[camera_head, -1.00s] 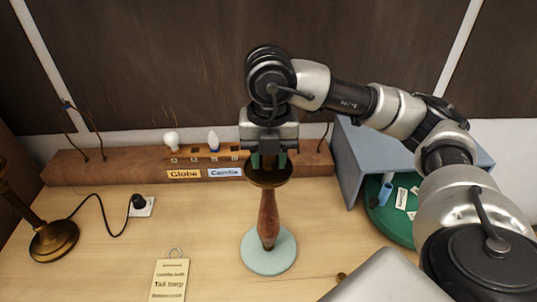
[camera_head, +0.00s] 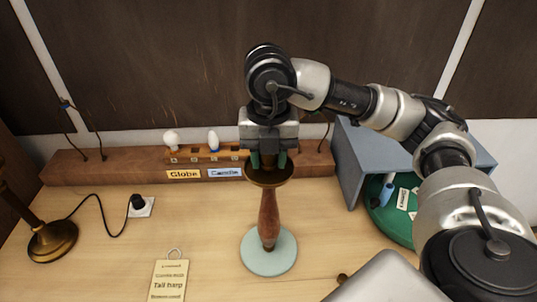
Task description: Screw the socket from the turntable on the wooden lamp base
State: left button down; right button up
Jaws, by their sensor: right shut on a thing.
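The wooden lamp base (camera_head: 268,218) stands upright on a pale round foot (camera_head: 268,254) at the middle of the table, with a dark dish-like top (camera_head: 270,176). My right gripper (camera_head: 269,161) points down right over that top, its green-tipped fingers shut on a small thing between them. That thing, probably the socket, is mostly hidden by the fingers, and I cannot tell whether it touches the base. The green turntable (camera_head: 402,220) is at the right, partly under a grey-blue shelter, with labels and a blue and white piece on it. My left gripper is not in view.
A brass lamp (camera_head: 52,240) with a black cord stands at the left, near a plug on a white plate (camera_head: 141,206). A rack with bulbs (camera_head: 205,153) is at the back. A tag (camera_head: 168,280) lies front left. The grey-blue shelter (camera_head: 352,165) stands right of the lamp base.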

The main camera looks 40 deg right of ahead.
dwell(0.3)
jog(key=shift+o, duration=1.2)
jog(key=shift+c, duration=0.8)
jog(key=m, duration=0.3)
jog(key=shift+m, duration=0.3)
jog(key=m, duration=0.4)
jog(key=shift+m, duration=0.3)
